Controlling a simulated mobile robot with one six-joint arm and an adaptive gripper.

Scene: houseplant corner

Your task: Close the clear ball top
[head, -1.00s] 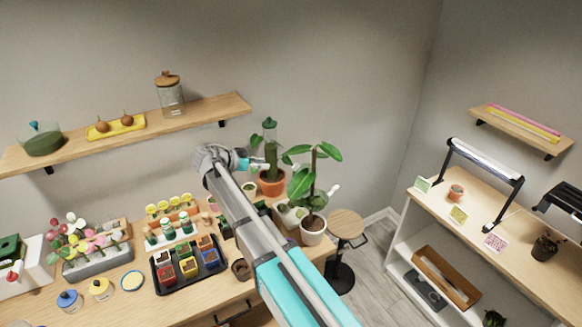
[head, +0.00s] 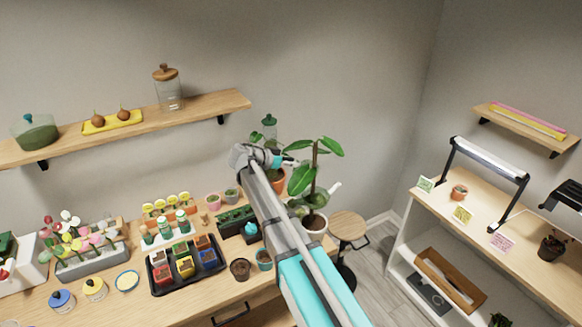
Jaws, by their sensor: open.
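I cannot tell for sure which thing is the clear ball top. A rounded clear vessel (head: 36,132) with green inside and a small teal piece at its top stands at the left of the wall shelf; whether it is closed is too small to tell. A clear cover with a green top (head: 269,124) stands upright at the terracotta pot (head: 278,181), partly hidden by my arm. My gripper (head: 291,161) is open and appears empty. In the picture it overlaps the area between this pot and the leafy plant (head: 313,175); contact cannot be judged.
The wall shelf (head: 205,107) also holds a lidded glass jar (head: 168,92) and a yellow tray (head: 97,128). The bench holds a black tray of coloured pots (head: 158,290) and flowers. A stool (head: 348,225) stands right of the bench. A lamp (head: 490,162) stands on the right unit.

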